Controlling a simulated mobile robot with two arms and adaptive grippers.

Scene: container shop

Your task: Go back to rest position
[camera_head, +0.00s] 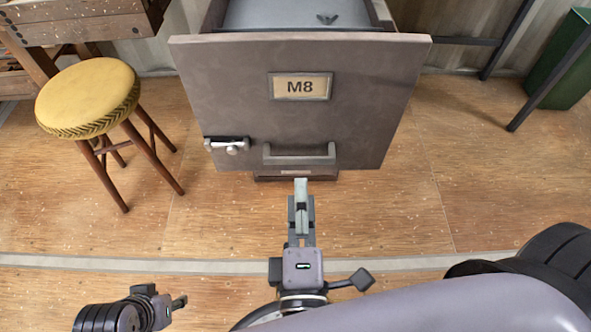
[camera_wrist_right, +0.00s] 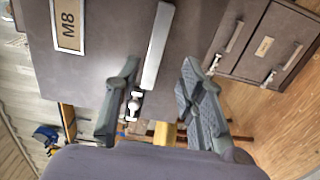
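The grey drawer front labelled M8 (camera_head: 300,88) faces me in the head view, and its open top shows a grey interior. Its bar handle (camera_head: 299,154) is low on the front, with a metal latch (camera_head: 228,144) to the left. My right gripper (camera_head: 301,182) is just below and in front of the handle. In the right wrist view its fingers (camera_wrist_right: 160,72) are spread and empty, with the handle (camera_wrist_right: 158,45) beyond the gap between them. My left gripper (camera_head: 180,302) shows only partly at the bottom left; its finger gap cannot be made out.
A small dark item (camera_head: 327,18) lies in the drawer. A yellow-topped stool (camera_head: 88,92) and a wooden bench (camera_head: 80,20) stand left. A green bin (camera_head: 560,65) is at the far right. The wooden floor (camera_head: 480,190) right of the drawer is clear.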

